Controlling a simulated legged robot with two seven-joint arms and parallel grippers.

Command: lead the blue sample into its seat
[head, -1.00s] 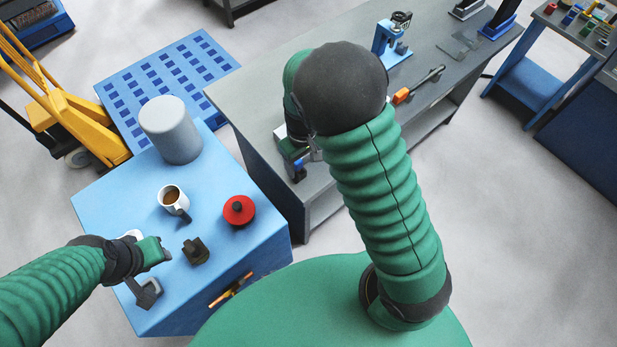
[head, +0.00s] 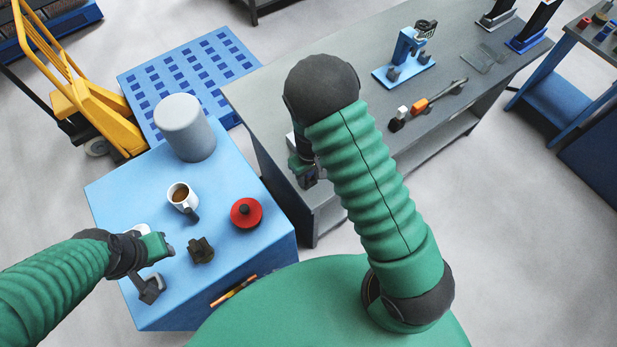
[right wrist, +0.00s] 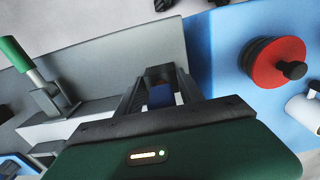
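My right gripper (head: 306,178) is over the near left end of the grey bench (head: 262,92), partly hidden by my own arm. In the right wrist view, its two dark fingers (right wrist: 160,92) stand on either side of a small dark-blue piece, which looks like the blue sample (right wrist: 160,97); the fingers seem closed on it. A grey fixture with a green-handled lever (right wrist: 40,75) is left of the fingers there. I cannot make out the seat. My left gripper (head: 160,246) is over the blue cabinet's left side; its finger opening is unclear.
On the blue cabinet (head: 120,190) stand a grey cylinder (head: 185,128), a mug (head: 180,196), a red round part (head: 246,212) and a dark knob (head: 201,250). Farther along the bench are an orange-handled tool (head: 420,106) and a blue stand (head: 405,60).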

